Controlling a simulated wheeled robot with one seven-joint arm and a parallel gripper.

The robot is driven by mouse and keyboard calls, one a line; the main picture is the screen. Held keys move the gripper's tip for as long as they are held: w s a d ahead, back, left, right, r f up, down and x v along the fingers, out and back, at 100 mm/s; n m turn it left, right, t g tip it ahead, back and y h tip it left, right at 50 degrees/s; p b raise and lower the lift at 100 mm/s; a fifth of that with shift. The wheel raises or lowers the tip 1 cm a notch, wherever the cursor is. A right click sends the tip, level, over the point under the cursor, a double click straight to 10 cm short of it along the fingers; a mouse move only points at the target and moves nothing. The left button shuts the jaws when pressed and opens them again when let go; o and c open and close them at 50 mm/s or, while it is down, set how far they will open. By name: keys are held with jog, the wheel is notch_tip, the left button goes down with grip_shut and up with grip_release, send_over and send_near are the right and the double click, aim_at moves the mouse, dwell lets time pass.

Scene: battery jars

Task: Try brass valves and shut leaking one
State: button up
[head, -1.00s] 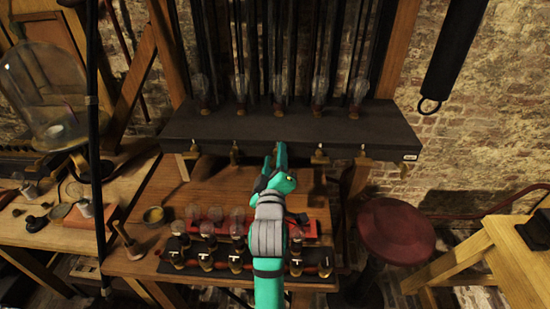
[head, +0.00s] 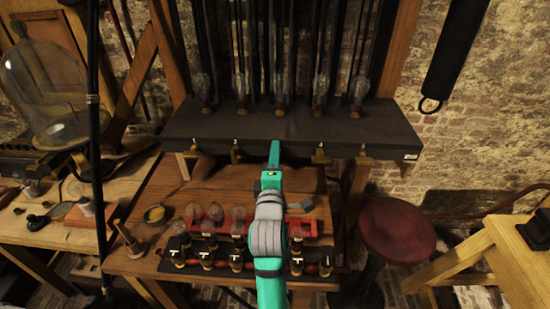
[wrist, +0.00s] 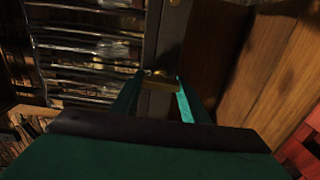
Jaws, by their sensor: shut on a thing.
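Several brass valves hang in a row along the front edge of a dark shelf (head: 290,126). Two show at the left, the far-left valve (head: 192,148) and the second valve (head: 234,151). Two show at the right, the fourth valve (head: 319,154) and the far-right valve (head: 362,153). My gripper (head: 274,148) is at the middle position and hides the valve there. In the wrist view, my gripper (wrist: 155,90) has its fingers on either side of the brass middle valve (wrist: 158,82), shut on it. No leak can be made out.
Glass bulbs and dark tubes stand on the shelf above the valves. Below, a wooden table (head: 165,196) carries a red rack (head: 312,228) of bulbs and a dark strip of small jars. A red stool (head: 398,230) stands at the right. A glass bell jar (head: 45,90) is at the left.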

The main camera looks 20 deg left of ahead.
jog(key=shift+f, duration=0.1)
dwell(0.3)
jog(key=o, duration=1.1)
jog(key=shift+c, duration=0.2)
jog(key=v, duration=1.1)
jog(key=shift+w, duration=0.1)
